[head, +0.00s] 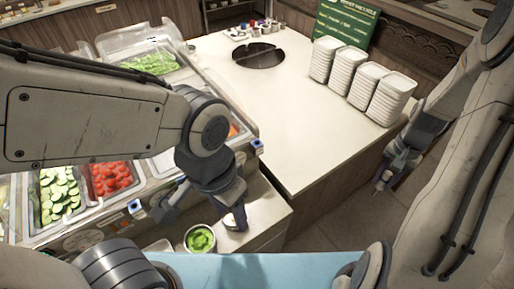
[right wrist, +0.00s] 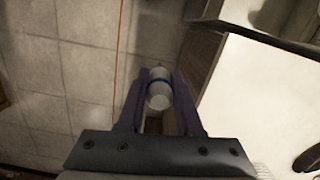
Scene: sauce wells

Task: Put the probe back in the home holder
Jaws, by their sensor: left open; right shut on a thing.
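My right gripper (head: 382,182) is low at the right of the head view, over the floor beyond the white counter's right end. It is shut on a white cylinder with a blue band, which I take as the probe; it shows between the fingers in the right wrist view (right wrist: 159,92). My left gripper (head: 200,212) is open above the front ledge, near a cup of green food (head: 200,239). Two small white-and-blue blocks sit along the food counter's front edge, one at left (head: 137,208) and one farther right (head: 257,146). I cannot tell which is the home holder.
Pans of cucumber (head: 58,197) and tomato (head: 112,178) fill the food counter at left. The white counter (head: 290,130) has a round dark opening (head: 258,55), stacked white containers (head: 338,66) and small jars at the back. Its middle is clear.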

